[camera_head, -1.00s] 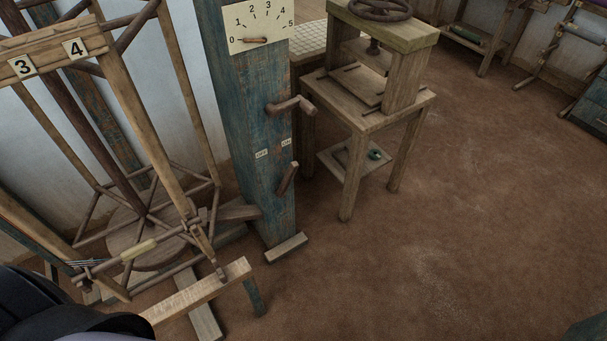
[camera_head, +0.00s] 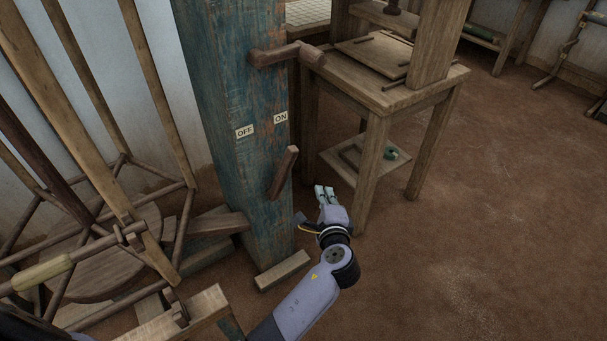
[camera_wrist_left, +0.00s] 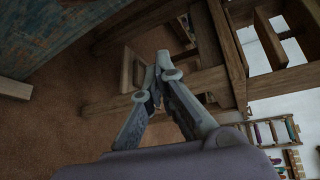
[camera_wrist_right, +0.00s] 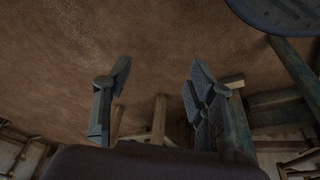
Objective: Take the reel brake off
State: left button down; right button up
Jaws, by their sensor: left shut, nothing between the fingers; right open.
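The reel brake lever (camera_head: 283,172) is a short brown wooden handle on the blue post (camera_head: 238,90). It tilts up to the right, its top end below the ON label (camera_head: 281,118); the OFF label (camera_head: 244,132) is to the left. My left gripper (camera_head: 325,190) is shut and empty, to the right of the lever and apart from it, in front of the press stand. Its closed fingers also show in the left wrist view (camera_wrist_left: 158,78). My right gripper (camera_wrist_right: 152,90) is open and empty in the right wrist view, outside the head view.
A wooden crank (camera_head: 285,55) juts from the post above the labels. The wooden press stand (camera_head: 375,120) is just behind my left gripper. The reel frame (camera_head: 85,110) fills the left side. Open floor (camera_head: 480,220) lies to the right.

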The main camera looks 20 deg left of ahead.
aim_at(282, 176)
pick_arm(q)
jog(key=r, duration=0.2)
jog(key=shift+w+a+r+t+y, duration=0.2)
jog(key=shift+w+r+t+y, duration=0.1)
jog(key=shift+w+r+t, duration=0.1)
pick_arm(e)
jog(key=shift+r, duration=0.6)
pick_arm(q)
jog(key=shift+f, duration=0.1)
jog(key=w+a+b, duration=0.1)
jog(key=w+a, duration=0.5)
jog(key=a, duration=0.1)
jog(key=shift+w+f, duration=0.2)
pick_arm(e)
jog(key=shift+v, duration=0.9)
jog(key=shift+s, duration=0.1)
pick_arm(q)
jog(key=shift+b, duration=0.35)
pick_arm(e)
jog(key=shift+f, duration=0.1)
